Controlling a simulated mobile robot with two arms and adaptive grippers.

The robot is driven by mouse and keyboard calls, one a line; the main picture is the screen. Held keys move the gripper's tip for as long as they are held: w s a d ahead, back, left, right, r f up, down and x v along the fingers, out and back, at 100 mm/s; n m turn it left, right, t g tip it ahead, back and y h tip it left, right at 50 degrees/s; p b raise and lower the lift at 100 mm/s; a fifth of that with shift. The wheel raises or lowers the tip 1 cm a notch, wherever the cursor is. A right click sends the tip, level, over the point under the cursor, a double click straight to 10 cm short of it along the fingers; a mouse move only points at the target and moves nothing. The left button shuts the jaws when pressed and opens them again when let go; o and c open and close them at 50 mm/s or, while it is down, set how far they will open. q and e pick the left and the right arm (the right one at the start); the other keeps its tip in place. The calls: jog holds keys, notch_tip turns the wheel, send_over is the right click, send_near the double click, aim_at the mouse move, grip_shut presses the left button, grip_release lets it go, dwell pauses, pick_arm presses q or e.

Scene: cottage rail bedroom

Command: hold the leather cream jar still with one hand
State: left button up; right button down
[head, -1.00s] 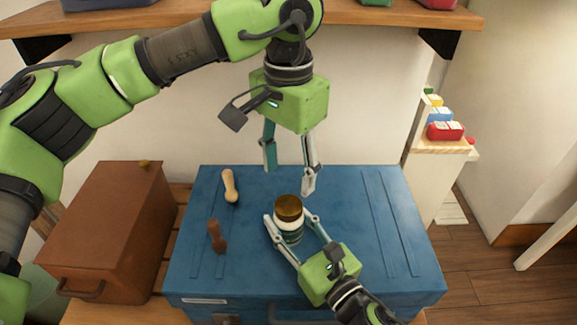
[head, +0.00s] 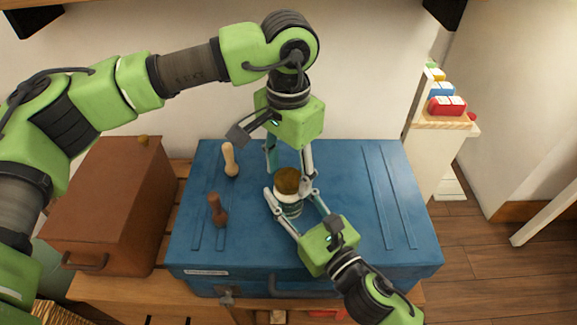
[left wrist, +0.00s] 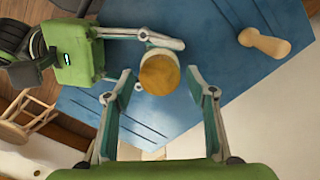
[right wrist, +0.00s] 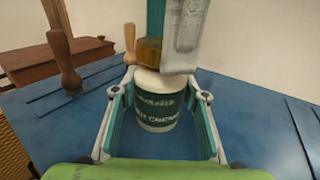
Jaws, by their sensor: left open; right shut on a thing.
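The leather cream jar (head: 289,209) stands upright on the blue trunk, with a brown-gold lid and a white body with a green label. My right gripper (head: 288,197) is shut on its body from the near right; the right wrist view shows the fingers on either side of the jar (right wrist: 158,110). My left gripper (head: 289,180) points down from above, open, its fingers around the lid's sides. In the left wrist view the lid (left wrist: 159,74) lies between the open fingertips; I cannot tell whether they touch it.
The blue trunk (head: 345,240) carries a pale wooden peg-like tool (head: 230,160) and a dark brown one (head: 217,210) left of the jar. A brown box (head: 105,210) stands further left. The trunk's right side is clear. A shelf unit (head: 440,150) is at right.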

pick_arm(q)
jog(key=c, duration=1.1)
jog(key=n, duration=0.6)
jog(key=shift+n, duration=0.4)
jog(key=n, duration=1.7)
jog(key=shift+r+n, duration=0.1)
jog(key=shift+n, duration=0.2)
jog(key=n, duration=0.3)
jog(key=shift+n, duration=0.4)
jog(key=n, duration=2.6)
jog(key=shift+w, duration=0.1)
jog(key=shift+r, duration=0.2)
